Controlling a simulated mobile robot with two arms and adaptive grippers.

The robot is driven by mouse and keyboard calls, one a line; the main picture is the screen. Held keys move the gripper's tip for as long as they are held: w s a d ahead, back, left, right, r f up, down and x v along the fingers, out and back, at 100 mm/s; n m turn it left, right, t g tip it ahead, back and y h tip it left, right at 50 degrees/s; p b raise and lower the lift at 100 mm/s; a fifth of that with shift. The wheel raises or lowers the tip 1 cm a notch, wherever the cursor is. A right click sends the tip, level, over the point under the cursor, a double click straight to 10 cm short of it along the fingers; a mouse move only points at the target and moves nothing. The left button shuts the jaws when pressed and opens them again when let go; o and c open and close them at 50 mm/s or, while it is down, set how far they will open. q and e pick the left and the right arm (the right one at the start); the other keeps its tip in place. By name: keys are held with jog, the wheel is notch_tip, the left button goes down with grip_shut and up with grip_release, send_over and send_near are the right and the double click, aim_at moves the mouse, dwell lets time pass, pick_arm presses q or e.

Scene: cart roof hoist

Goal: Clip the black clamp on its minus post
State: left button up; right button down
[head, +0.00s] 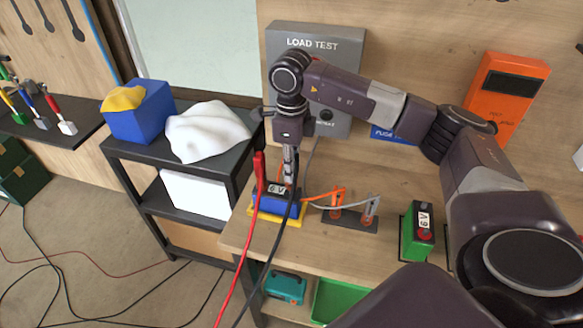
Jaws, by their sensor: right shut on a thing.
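A blue 6 V battery (268,205) sits in a yellow tray (291,220) near the left end of the wooden bench. A red clamp (259,168) stands upright at the battery's left side, with a red cable running down. My right gripper (290,168) points down just above the right part of the battery. It is shut on the black clamp (297,181), which is mostly hidden by the fingers; its black cable hangs down over the battery's front. The minus post is hidden, and I cannot tell whether the clamp touches it. My left gripper is not in view.
An orange and a grey clip stand on a small rack (350,221) right of the battery. A green 6 V battery (417,240) stands further right. The grey load test box (312,60) is on the wall behind. A dark cart (150,152) stands left.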

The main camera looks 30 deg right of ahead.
jog(key=shift+f+b, duration=0.9)
jog(key=shift+f, duration=0.2)
jog(key=c, duration=1.8)
grip_release()
jog(key=shift+o, duration=0.2)
jog(key=shift+r, duration=0.1)
notch_tip(320, 180, up, 12)
jog(key=shift+f, duration=0.1)
